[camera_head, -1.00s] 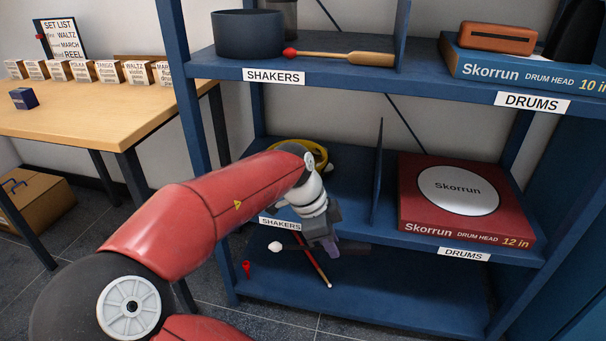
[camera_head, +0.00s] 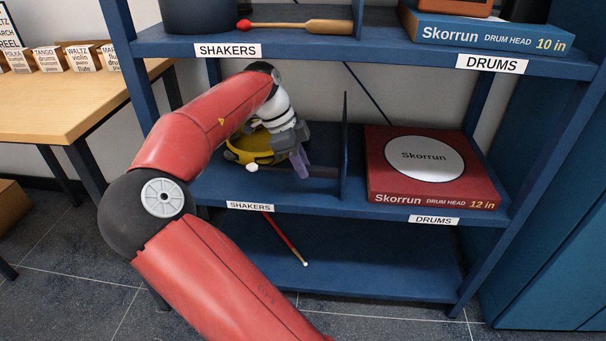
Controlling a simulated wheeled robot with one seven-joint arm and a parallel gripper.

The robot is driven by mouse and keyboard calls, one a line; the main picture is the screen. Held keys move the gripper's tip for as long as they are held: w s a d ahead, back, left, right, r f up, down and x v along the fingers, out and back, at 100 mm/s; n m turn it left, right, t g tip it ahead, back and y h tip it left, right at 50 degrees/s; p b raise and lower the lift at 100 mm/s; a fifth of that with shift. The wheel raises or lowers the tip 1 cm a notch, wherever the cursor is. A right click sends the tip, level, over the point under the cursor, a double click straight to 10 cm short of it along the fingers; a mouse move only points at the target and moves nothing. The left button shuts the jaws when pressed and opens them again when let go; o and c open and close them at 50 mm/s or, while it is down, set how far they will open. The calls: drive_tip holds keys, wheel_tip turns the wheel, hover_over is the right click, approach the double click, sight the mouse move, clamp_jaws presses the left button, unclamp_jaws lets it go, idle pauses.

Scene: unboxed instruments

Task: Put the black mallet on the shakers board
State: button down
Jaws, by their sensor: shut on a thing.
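My gripper (camera_head: 301,166) is shut on the black mallet (camera_head: 323,172), which has a thin dark handle and a white head (camera_head: 252,167). The mallet lies about level across the jaws, head to the left. It is over the left section of the middle shelf board (camera_head: 290,196), which bears a SHAKERS label (camera_head: 250,206). I cannot tell whether the mallet touches the board. A second SHAKERS label (camera_head: 227,50) is on the left of the upper shelf.
A yellow round instrument (camera_head: 240,154) sits behind my gripper, partly hidden by my arm. An upright divider (camera_head: 344,145) separates it from a red drum-head box (camera_head: 390,178).

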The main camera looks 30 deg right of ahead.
sight(309, 185)
drive_tip(key=w+d+f, duration=0.2)
drive_tip(key=w, duration=0.1)
drive_tip(key=shift+w+d+f, duration=0.1)
drive_tip(key=shift+w+d, duration=0.1)
drive_tip(key=shift+w, duration=0.1)
wheel_tip(309, 185, down, 4)
drive_tip(key=shift+f+b, duration=0.15)
drive_tip(key=shift+b, duration=0.5)
drive_tip(key=shift+w+d+f, duration=0.15)
drive_tip(key=shift+f, duration=0.15)
drive_tip(key=c, duration=1.2)
unclamp_jaws()
drive_tip(key=shift+c, duration=0.2)
